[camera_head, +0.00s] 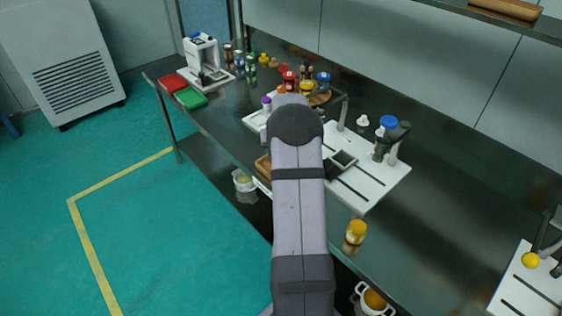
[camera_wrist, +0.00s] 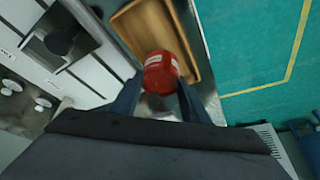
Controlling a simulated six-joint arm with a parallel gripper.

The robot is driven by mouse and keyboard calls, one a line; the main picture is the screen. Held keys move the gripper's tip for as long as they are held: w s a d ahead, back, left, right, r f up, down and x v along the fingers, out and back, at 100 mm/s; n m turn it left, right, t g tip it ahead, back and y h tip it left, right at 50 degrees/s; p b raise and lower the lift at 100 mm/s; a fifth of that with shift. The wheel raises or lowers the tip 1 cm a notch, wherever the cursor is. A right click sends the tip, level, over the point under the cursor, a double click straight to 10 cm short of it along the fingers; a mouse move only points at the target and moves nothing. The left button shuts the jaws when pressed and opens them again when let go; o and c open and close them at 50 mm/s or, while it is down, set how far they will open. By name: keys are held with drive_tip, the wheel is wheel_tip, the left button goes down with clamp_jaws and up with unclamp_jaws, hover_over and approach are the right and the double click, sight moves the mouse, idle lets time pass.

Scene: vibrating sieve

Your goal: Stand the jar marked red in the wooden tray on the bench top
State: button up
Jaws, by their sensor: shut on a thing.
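The red jar (camera_wrist: 161,72) is between the two fingers of my gripper (camera_wrist: 160,86) in the wrist view, and the gripper is shut on it. The wooden tray (camera_wrist: 145,27) lies behind the jar in that view, and the jar overlaps the tray's near end. I cannot tell whether the jar touches the tray. In the head view only a small edge of the tray (camera_head: 263,166) shows at the bench's front edge, left of my arm. My arm hides the gripper and the jar there.
A white sieve board (camera_head: 380,187) stands right of my arm. A yellow jar (camera_head: 356,232) is near the bench's front edge. Several jars and a round wooden board (camera_head: 320,99) are behind. Red (camera_head: 172,83) and green (camera_head: 190,98) mats lie at the left. The bench's right middle is clear.

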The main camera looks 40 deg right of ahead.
drive_tip(key=shift+f+p, duration=0.45)
drive_tip(key=shift+f, duration=1.4)
drive_tip(key=shift+f, duration=0.2)
drive_tip(key=o, duration=1.2)
drive_tip(key=shift+c, duration=0.2)
drive_tip(key=b+v, duration=0.2)
drive_tip(key=v, duration=1)
drive_tip(key=shift+r, duration=0.25)
drive_tip(key=shift+w, duration=0.1)
